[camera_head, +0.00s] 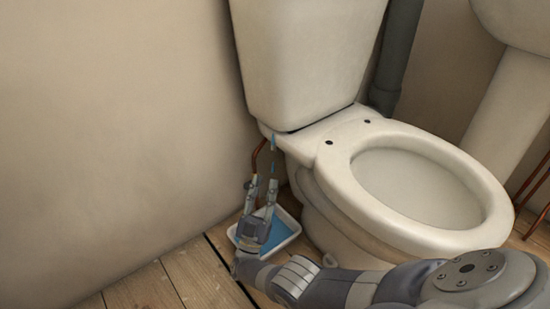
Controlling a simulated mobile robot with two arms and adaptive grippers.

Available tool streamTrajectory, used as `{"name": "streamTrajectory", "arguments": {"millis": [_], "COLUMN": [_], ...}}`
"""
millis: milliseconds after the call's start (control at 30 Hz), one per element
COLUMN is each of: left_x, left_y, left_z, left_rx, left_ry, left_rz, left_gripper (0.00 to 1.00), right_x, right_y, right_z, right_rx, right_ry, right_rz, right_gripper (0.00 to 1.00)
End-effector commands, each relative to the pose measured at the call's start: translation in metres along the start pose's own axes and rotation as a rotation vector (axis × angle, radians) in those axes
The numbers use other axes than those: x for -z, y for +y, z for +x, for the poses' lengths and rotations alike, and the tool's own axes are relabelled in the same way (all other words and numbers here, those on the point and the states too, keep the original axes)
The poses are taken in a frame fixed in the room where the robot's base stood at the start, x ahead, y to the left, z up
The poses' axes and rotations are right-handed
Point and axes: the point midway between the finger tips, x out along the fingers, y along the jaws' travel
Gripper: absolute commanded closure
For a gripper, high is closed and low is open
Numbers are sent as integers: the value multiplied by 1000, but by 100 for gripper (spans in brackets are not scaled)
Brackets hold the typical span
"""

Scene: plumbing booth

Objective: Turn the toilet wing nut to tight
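The toilet's cistern (305,60) stands against the wall, above the back of the bowl (415,185). I cannot make out the wing nut; the underside of the cistern is hidden from this view. Blue drops of water (273,141) show in the air just below the cistern's lower left edge. My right gripper (263,182) points upward below that edge, to the left of the bowl. Its two fingers are apart, with nothing visible between them. My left gripper is not in view.
A white tray (290,219) holding blue water lies on the plank floor (185,275), under my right gripper. A copper pipe (256,157) runs close behind the gripper. A grey waste pipe (396,55) and a pedestal basin (515,90) stand to the right.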

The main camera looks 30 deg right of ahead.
Motion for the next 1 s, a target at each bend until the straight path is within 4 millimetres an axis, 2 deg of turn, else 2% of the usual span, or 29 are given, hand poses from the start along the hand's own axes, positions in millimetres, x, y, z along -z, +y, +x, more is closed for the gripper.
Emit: {"name": "streamTrajectory", "arguments": {"millis": [33, 200, 433, 600, 900, 967, 1000], "left_x": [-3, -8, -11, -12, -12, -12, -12], "left_y": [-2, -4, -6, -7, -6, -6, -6], "left_z": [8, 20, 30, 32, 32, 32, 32], "left_rx": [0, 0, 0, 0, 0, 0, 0], "left_ry": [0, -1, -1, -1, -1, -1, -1], "left_rz": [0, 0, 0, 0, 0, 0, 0], "left_gripper": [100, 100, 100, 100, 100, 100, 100], "right_x": [4, 4, 2, 1, 0, 0, 0], "right_y": [0, 0, -1, 0, 0, 0, 0], "right_z": [14, 47, 83, 94, 96, 96, 96], "right_rx": [0, 1, 2, 3, 3, 3, 3], "right_ry": [3, 3, 1, -2, -2, -2, -2], "right_rz": [0, 0, 1, 1, 2, 2, 2], "right_gripper": [71, 71, 71, 71, 71, 82, 91]}}
